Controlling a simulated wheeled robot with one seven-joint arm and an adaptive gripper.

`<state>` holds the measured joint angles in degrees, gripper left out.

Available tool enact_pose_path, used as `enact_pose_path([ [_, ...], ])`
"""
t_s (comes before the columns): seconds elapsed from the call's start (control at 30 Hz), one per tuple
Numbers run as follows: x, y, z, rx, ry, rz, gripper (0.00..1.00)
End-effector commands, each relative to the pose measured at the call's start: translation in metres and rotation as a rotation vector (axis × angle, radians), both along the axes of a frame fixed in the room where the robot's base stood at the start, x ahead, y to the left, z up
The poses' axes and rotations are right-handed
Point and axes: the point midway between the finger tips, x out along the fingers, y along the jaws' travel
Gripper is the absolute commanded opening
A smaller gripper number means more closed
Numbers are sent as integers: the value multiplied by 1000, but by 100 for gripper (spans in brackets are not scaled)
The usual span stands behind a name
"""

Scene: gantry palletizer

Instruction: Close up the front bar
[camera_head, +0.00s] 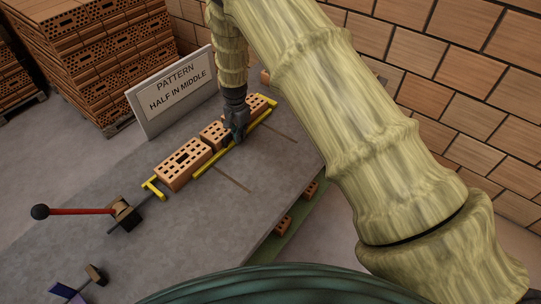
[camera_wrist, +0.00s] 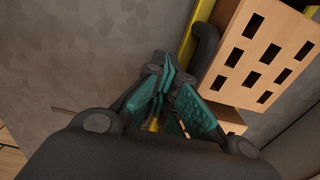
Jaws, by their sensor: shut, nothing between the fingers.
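The front bar (camera_head: 210,166) is yellow and lies along the near long side of a row of bricks on the grey table. I cannot tell whether it touches them. The row has a left brick (camera_head: 183,166), a shorter middle one (camera_head: 212,132) and a right brick (camera_head: 253,108). My gripper (camera_head: 236,139) is shut and empty, low at the bar's middle, and hides part of it. In the wrist view the teal fingers (camera_wrist: 168,98) are together. The yellow bar (camera_wrist: 194,38), a dark curved handle (camera_wrist: 204,48) and a brick (camera_wrist: 262,58) are just beyond them.
A yellow end stop (camera_head: 154,189) and a red lever with a black knob (camera_head: 78,211) are left of the row. A sign reading "PATTERN HALF IN MIDDLE" (camera_head: 172,92) stands behind. Brick stacks (camera_head: 90,60) rise at back left. The near tabletop (camera_head: 225,220) is clear, with thin slots.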

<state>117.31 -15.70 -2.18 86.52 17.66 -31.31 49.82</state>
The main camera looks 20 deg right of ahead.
Motion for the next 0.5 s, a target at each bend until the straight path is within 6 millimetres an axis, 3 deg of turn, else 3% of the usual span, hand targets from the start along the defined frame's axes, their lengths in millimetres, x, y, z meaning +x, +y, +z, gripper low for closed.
enact_pose_path([
  [0.5, 4, 4, 3, 4, -10, 2, 0],
])
